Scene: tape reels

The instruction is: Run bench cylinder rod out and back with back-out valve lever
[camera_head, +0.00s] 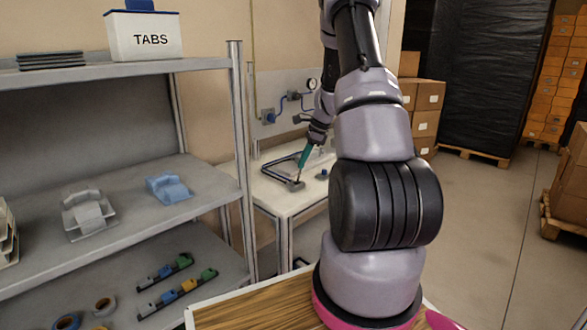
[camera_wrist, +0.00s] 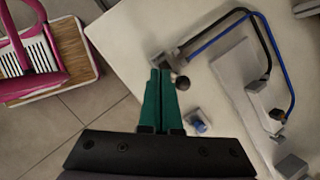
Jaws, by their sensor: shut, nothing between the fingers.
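My gripper (camera_wrist: 161,72) has its teal fingers together with nothing between them. In the wrist view its tips are right beside a small dark valve block (camera_wrist: 168,60) and a dark round lever knob (camera_wrist: 182,82); I cannot tell whether they touch. The head view shows my gripper (camera_head: 301,166) low over the valve (camera_head: 295,185) on the white bench. Black and blue hoses (camera_wrist: 262,36) loop from the valve to fittings on a pale grey plate (camera_wrist: 238,78). Dark blocks (camera_wrist: 290,166) sit along this plate. Which part is the cylinder rod, and how far it extends, is unclear.
A small blue knob (camera_wrist: 200,126) on a pale base stands right of my fingers. A metal shelf (camera_head: 130,195) stands left of the white bench (camera_head: 290,207).

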